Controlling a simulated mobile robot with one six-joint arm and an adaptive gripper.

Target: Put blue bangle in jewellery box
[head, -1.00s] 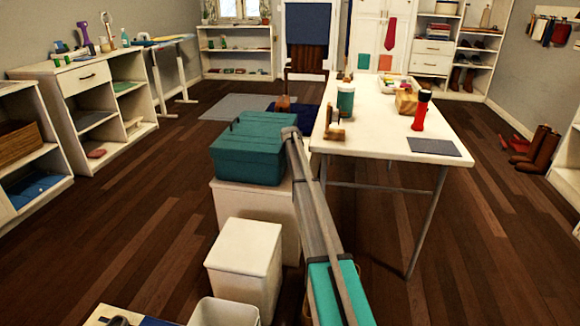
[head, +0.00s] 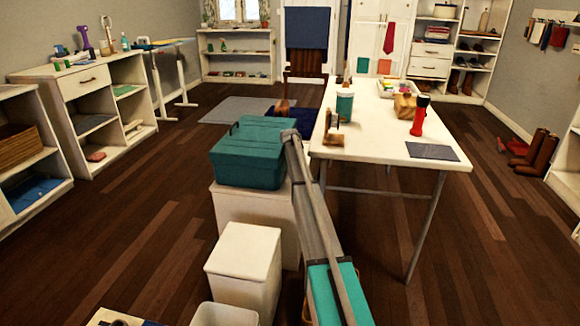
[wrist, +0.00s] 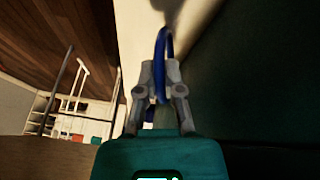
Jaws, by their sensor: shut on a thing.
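The blue bangle (wrist: 159,58) is held upright between the fingertips of my gripper (wrist: 159,72) in the wrist view, seen nearly edge-on. My gripper is shut on it. A dark teal surface fills the right of the wrist view, close beside the gripper, with a pale strip between them. In the head view a teal lidded box (head: 250,154) stands on a white cabinet, lid down. I cannot tell whether it is the jewellery box. My arm reaches past its right side; the gripper and bangle do not show clearly there.
A white table (head: 375,144) to the right holds a red torch (head: 419,115), a teal jar (head: 344,104), a tray (head: 398,88) and a grey mat (head: 432,151). White bins stand in front of the cabinet (head: 248,215). Shelves line the left wall. Dark floor is open between.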

